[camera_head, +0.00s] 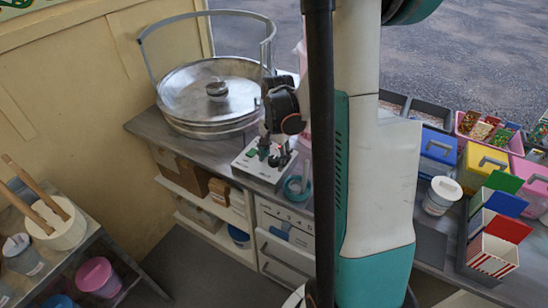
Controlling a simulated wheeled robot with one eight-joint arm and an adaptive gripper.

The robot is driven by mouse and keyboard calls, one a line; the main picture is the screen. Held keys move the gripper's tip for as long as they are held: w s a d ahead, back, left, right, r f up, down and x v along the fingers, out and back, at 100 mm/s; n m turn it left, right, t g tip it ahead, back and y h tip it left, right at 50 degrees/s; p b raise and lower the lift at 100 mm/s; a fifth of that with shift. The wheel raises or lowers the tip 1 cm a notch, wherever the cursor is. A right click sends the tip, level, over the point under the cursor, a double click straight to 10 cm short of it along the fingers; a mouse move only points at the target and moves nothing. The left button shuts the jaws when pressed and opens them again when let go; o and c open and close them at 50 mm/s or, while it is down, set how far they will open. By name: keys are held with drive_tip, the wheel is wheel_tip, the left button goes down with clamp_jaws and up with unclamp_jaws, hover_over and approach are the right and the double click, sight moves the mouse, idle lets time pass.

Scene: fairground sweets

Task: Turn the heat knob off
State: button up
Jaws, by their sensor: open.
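A small pale control box (247,161) sits at the front edge of the grey counter, just right of the round metal pan. Small dark and green controls show on its top; I cannot tell which one is the heat knob or how it is turned. My gripper (272,154) is open and points down over the right part of the box. Its dark fingers hide part of the box top. I cannot tell whether they touch a control.
The wide metal pan (190,115) with a lid and raised guard rail stands left of the box. Drawers (283,248) are below. Coloured boxes and a white tub (440,196) stand on the right counter.

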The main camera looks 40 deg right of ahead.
drive_tip(key=shift+c, duration=0.3)
drive_tip(key=c, duration=1)
drive_tip(key=shift+n, duration=0.5)
drive_tip(key=n, duration=0.4)
drive_tip(key=shift+n+b, duration=0.35)
drive_tip(key=shift+n, duration=0.05)
drive_tip(key=n, duration=0.6)
drive_tip(key=o, duration=1.1)
drive_tip(key=shift+c, duration=0.2)
